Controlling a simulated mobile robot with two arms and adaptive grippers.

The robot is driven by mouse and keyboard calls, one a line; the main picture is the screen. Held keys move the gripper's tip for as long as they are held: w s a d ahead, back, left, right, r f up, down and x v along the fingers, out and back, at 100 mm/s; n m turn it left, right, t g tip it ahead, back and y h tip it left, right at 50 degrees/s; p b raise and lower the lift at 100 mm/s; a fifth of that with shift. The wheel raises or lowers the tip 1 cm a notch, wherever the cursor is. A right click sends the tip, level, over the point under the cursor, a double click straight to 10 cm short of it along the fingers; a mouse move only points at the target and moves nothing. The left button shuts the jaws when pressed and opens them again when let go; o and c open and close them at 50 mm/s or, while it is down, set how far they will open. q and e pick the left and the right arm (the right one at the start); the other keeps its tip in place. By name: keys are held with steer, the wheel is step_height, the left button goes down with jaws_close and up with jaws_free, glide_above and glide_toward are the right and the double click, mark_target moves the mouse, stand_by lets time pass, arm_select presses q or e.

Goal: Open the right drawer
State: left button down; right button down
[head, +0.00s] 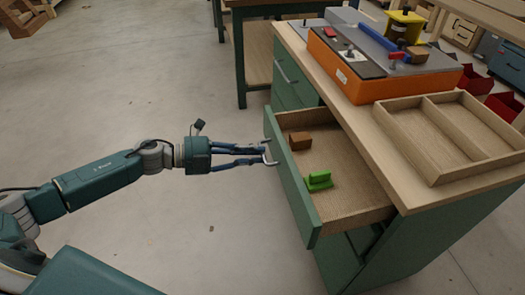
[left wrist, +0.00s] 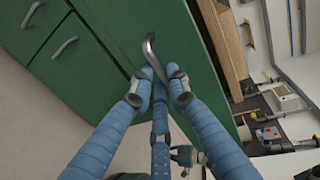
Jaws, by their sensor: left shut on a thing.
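The right drawer (head: 292,198) is a green-fronted drawer with a wooden inside, pulled well out of the green cabinet (head: 415,250). My left gripper (head: 264,154) is shut on its metal handle (head: 269,157). In the left wrist view the blue fingers (left wrist: 159,86) sit on either side of the curved handle (left wrist: 151,55), against the green drawer front (left wrist: 112,28). My right gripper is not in view.
On the wooden top stand an orange and grey machine (head: 385,84) and an empty divided wooden tray (head: 388,115). Other closed drawers (head: 289,84) are beside the open one. A table (head: 242,42) stands behind. The grey floor left of the cabinet is clear.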

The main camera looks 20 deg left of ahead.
arm_select(q)
steer(key=shift+f+v, duration=0.1)
steer(key=shift+v, duration=0.45)
steer(key=shift+f+v, duration=0.15)
steer(key=shift+v, duration=0.45)
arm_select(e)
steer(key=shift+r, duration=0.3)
arm_select(q)
steer(key=c, duration=1.7)
jaws_free()
steer(key=shift+o, duration=0.2)
steer(key=v, duration=1.2)
